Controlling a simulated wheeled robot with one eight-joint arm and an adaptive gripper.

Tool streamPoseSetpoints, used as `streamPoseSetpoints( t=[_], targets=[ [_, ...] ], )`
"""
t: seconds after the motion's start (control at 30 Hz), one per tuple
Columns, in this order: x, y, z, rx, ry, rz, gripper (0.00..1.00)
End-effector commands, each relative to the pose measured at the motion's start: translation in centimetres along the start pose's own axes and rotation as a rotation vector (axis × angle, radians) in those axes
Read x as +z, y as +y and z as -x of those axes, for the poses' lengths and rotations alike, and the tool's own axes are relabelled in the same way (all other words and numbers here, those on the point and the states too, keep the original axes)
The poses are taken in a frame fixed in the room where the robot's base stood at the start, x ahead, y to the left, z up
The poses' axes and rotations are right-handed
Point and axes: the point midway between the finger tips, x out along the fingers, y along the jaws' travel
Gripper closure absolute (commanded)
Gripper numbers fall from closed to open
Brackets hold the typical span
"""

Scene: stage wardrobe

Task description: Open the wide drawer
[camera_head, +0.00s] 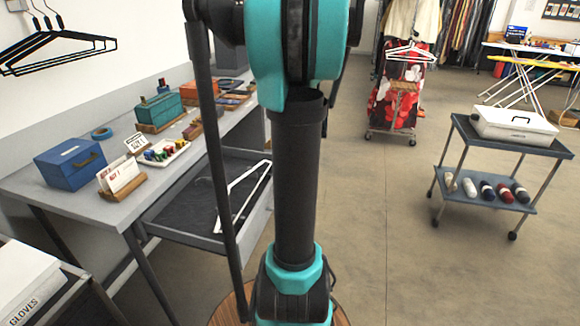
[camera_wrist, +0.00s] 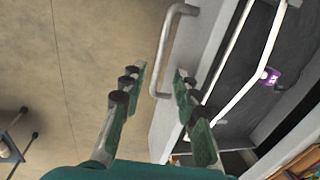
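The wide drawer (camera_head: 178,236) is a grey drawer under the table, standing well out with its dark inside showing. A white hanger (camera_head: 222,203) lies in it. In the wrist view the drawer's pale front (camera_wrist: 205,52) runs up the middle, with a light bar handle (camera_wrist: 164,50) on its outer face. My gripper (camera_wrist: 160,72) is open, with one finger on each side of the handle's lower end in the picture. The fingers stand apart with gaps to the bar; I cannot tell their depth against it. My arm hides the gripper in the head view.
The grey table (camera_head: 75,205) holds a blue box (camera_head: 70,163), a teal box (camera_head: 158,109) and small goods. A purple tag (camera_wrist: 269,76) shows at the hanger. A trolley (camera_head: 470,140) with a white case stands at right. Floor between is clear.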

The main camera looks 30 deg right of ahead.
Motion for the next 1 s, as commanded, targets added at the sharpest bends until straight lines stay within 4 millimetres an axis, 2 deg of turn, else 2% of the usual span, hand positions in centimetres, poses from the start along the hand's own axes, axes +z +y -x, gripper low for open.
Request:
streamPoseSetpoints(
  t=[0.2,0.4,0.6,1.0],
  targets=[
    [0.0,0.0,4.0,0.000,0.000,-0.001,0.69],
    [0.0,0.0,6.5,0.000,0.000,-0.001,0.69],
    [0.0,0.0,7.5,0.000,0.000,-0.001,0.69],
    [0.0,0.0,7.6,0.000,0.000,0.000,0.69]
  ],
)
